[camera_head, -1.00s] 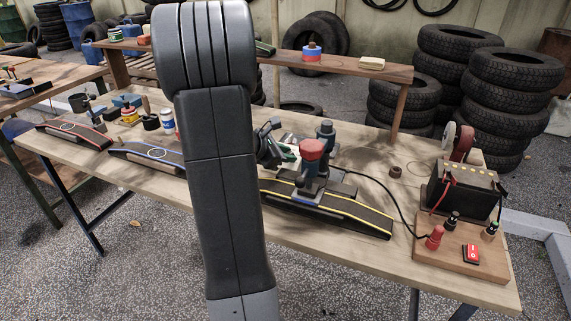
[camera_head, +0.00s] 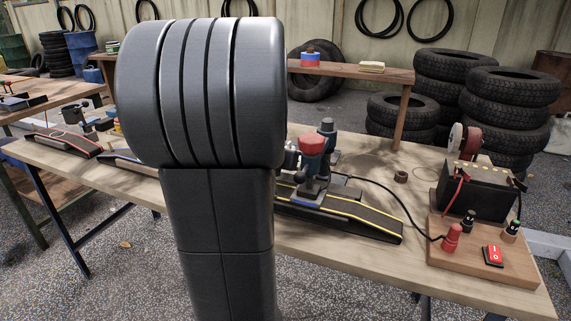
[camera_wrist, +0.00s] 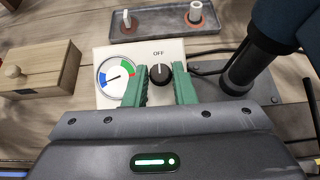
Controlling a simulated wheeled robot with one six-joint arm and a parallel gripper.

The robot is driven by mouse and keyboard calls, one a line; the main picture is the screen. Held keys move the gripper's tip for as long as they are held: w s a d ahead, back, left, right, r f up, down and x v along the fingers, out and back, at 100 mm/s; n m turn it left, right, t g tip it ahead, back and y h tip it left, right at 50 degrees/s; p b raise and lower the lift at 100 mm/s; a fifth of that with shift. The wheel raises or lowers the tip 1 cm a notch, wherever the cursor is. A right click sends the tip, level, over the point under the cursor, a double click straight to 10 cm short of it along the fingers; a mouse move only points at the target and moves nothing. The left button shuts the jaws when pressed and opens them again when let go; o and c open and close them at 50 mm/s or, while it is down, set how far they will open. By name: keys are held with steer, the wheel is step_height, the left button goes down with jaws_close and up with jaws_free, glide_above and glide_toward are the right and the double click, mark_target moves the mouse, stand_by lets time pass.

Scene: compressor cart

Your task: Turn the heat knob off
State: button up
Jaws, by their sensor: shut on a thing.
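The heat knob (camera_wrist: 160,73) is a small black round knob on a white panel (camera_wrist: 172,47), just below the word OFF. In the wrist view my gripper (camera_wrist: 161,71) has its green fingers on either side of the knob and is shut on it. The knob's pointer mark is too small to read with certainty. A round gauge (camera_wrist: 116,77) with blue, green and red bands is on the same panel to the left. In the head view my arm hides the panel and knob.
A wooden box (camera_wrist: 36,72) lies left of the panel and a grey tray (camera_wrist: 165,20) lies behind it. A dark cylinder stands close on the right (camera_wrist: 243,70). The bench (camera_head: 375,265) also holds a black battery (camera_head: 475,190) and a red switch (camera_head: 493,255).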

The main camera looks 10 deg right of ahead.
stand_by(0.4)
steer(key=o, duration=1)
steer(key=shift+r, duration=0.1)
steer(key=p+v, duration=0.5)
steer(key=v, duration=0.7)
steer(key=shift+s+r, duration=0.1)
steer(key=shift+r, duration=0.1)
steer(key=shift+s+a+r+p, duration=0.2)
steer(key=shift+s+a+p, duration=0.1)
steer(key=shift+s+p, duration=0.25)
